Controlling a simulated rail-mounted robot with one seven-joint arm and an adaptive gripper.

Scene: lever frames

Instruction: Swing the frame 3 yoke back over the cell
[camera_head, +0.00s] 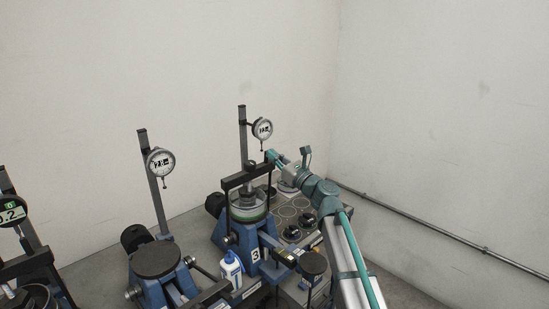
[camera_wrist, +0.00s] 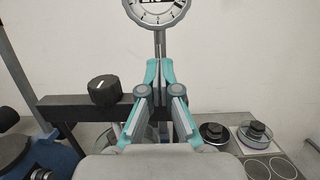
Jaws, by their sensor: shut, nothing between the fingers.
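Frame 3 (camera_head: 228,238) is a blue stand with a "3" plate. Its cell (camera_head: 247,212) is a round cup with a pale green rim. The black yoke (camera_head: 236,181) stands upright, its crossbar spanning above the cell. In the wrist view the yoke's crossbar (camera_wrist: 75,109) runs level from the left to behind my fingers, with a black knob (camera_wrist: 103,90) on top. My gripper (camera_head: 270,155) is shut and empty at the crossbar's right end; it also shows in the wrist view (camera_wrist: 160,70). My fingers hide the crossbar's end, so I cannot tell whether they touch it.
A dial gauge (camera_head: 262,129) on a post stands behind the yoke, close above my fingertips. Black-knobbed weights (camera_head: 308,221) sit on a tray at the right. A white bottle (camera_head: 231,270) stands in front. Another frame (camera_head: 157,262) is at the left.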

